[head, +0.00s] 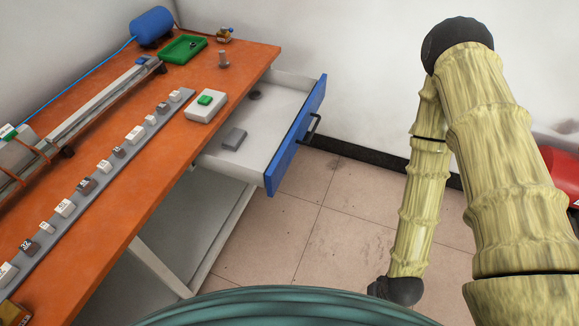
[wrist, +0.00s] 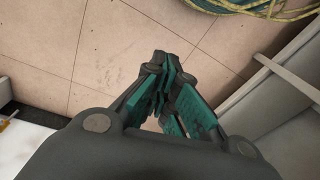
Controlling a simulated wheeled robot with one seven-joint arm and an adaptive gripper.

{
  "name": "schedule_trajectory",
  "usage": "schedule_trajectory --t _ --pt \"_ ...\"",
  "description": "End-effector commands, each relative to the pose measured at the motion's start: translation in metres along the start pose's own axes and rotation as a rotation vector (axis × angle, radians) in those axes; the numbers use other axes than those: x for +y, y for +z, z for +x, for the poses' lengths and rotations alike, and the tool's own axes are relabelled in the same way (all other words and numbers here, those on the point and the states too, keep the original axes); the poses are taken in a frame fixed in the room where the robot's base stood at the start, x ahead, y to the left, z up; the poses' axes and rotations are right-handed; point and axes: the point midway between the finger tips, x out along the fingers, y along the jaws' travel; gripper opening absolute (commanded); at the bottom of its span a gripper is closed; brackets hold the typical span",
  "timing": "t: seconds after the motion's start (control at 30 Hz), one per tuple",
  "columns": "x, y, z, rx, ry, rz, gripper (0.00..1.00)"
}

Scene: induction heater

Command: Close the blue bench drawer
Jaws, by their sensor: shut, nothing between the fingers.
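The blue bench drawer (head: 297,135) is pulled out from the right side of the orange bench in the head view. Its blue front has a dark handle (head: 313,128). A grey block (head: 234,139) and a small dark round item (head: 255,95) lie inside it. My gripper (wrist: 164,75) shows in the wrist view, its green-padded fingers together with nothing between them, above the tiled floor. The gripper cannot be made out in the head view, where my arm stands to the right of the drawer, apart from it. I cannot identify the drawer in the wrist view.
The orange bench (head: 150,180) carries a grey strip of small labelled blocks, a green button box (head: 205,106), a green tray (head: 183,49) and a blue cylinder (head: 152,26). A red object (head: 563,175) stands at the right edge. Tiled floor (head: 345,215) is clear between drawer and arm.

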Motion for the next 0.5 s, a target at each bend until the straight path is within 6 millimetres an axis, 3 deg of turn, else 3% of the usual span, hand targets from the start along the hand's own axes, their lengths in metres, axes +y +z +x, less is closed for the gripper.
schedule_trajectory --t 0.03,0.2,0.33,0.5 --pt "-0.007 -0.02 0.018 0.045 -0.041 0.022 0.0" --pt "-0.048 -0.106 0.045 0.223 -0.268 0.126 0.0" --pt "-0.08 -0.169 0.048 0.327 -0.481 0.202 0.0" --pt "-0.116 -0.237 0.032 0.394 -0.78 0.27 0.0"
